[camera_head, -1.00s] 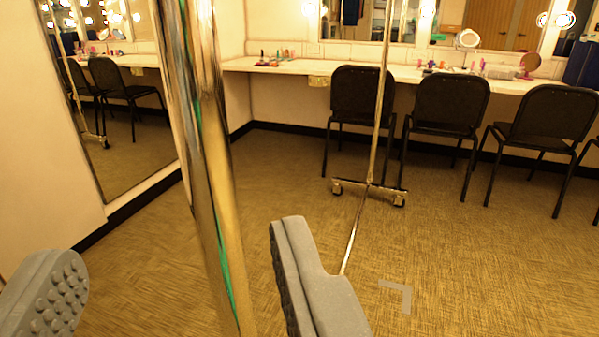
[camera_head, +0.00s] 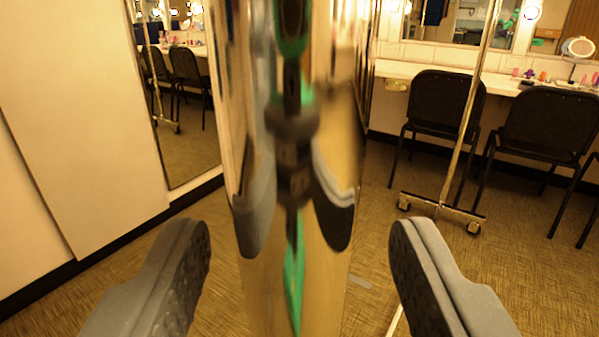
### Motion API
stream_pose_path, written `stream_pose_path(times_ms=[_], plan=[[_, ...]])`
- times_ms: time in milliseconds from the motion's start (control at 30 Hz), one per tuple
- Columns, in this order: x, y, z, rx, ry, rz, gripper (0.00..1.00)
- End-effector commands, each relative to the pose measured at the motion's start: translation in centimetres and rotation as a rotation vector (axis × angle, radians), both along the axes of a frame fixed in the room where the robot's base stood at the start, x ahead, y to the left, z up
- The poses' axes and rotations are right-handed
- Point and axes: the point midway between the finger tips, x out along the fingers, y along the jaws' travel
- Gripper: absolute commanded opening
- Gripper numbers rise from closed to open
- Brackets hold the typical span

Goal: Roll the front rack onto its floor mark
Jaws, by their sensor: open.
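A thick chrome upright (camera_head: 295,130), seemingly the front rack's near post, fills the middle of the view, very close. It mirrors my fingers and a green strip. My gripper (camera_head: 300,235) is open, with one grey padded finger on each side of the post; I see no contact. Farther back right stands a thin chrome post (camera_head: 468,120) on a crossbar foot (camera_head: 440,210) with casters. A thin floor rail runs from this foot toward me, partly behind my right finger. A small piece of grey floor mark (camera_head: 360,282) shows just right of the post; the rest is hidden.
Black chairs (camera_head: 445,100) stand along the white counter (camera_head: 500,82) at the back right. A wall mirror (camera_head: 190,120) is at the left, beside a cream wall (camera_head: 75,120).

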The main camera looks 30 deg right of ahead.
Motion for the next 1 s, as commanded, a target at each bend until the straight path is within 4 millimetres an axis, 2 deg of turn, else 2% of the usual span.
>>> stream_pose_path(times_ms=[200,633,667,833,867,900,1000], plan=[[1.5,-1.0,-0.1,0.001,0.001,0.0,0.52],[2.0,-1.2,-0.1,0.001,0.001,0.001,0.52],[2.0,-1.2,-0.1,0.001,0.001,0.001,0.46],[1.9,-1.2,-0.1,0.001,0.001,0.001,0.0],[1.9,-1.2,-0.1,0.001,0.001,0.0,0.0],[1.9,-0.4,0.0,0.002,0.002,0.001,0.0],[1.8,-1.0,0.0,0.0,0.001,-0.001,0.0]])
